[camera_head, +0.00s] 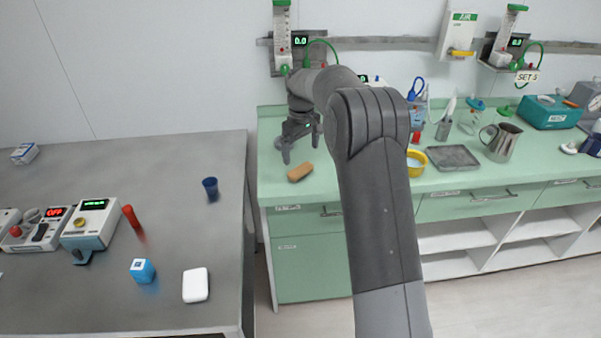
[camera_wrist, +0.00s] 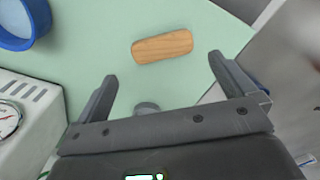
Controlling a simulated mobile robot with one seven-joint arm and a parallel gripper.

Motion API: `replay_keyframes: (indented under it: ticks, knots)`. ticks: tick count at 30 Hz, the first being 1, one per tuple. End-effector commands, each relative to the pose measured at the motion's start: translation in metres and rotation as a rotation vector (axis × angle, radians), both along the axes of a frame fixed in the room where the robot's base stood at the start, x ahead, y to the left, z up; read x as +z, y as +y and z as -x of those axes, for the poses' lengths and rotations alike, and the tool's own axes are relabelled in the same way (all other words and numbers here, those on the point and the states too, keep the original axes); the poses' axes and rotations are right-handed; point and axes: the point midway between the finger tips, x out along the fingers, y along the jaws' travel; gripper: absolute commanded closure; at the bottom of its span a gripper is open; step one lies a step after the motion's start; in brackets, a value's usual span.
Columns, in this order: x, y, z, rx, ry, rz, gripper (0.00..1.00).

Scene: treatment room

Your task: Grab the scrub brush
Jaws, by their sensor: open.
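The scrub brush (camera_head: 300,172) shows as a small tan wooden block lying flat on the green counter, near its front left corner. In the wrist view the brush (camera_wrist: 162,46) lies beyond my fingertips, with its wooden back up; its bristles are hidden. My gripper (camera_head: 301,146) is above the counter, just behind the brush in the head view. In the wrist view my gripper (camera_wrist: 162,72) has its two fingers wide apart with nothing between them. The brush is apart from both fingers.
The green counter (camera_head: 270,145) has a yellow-rimmed bowl (camera_head: 416,163), a dark tray (camera_head: 452,158) and a metal jug (camera_head: 502,142) to the right. A grey table (camera_head: 170,215) stands left. In the wrist view, a blue-rimmed container (camera_wrist: 22,42) and a gauge box (camera_wrist: 25,125) are at left.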

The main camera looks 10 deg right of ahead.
Motion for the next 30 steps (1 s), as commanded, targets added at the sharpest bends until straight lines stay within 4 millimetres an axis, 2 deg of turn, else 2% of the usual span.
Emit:
replay_keyframes:
  ticks: [1,8,16,25,30]
  knots:
    - [-0.008,0.0,0.001,0.0,0.004,0.0,0.0]
    - [-0.026,0.001,0.001,0.0,0.002,0.0,0.0]
    - [-0.064,0.003,0.001,-0.001,0.001,0.0,0.0]
    - [-0.069,0.003,0.001,-0.001,-0.001,-0.001,0.0]
    - [-0.069,0.003,0.001,-0.001,-0.001,-0.001,0.13]
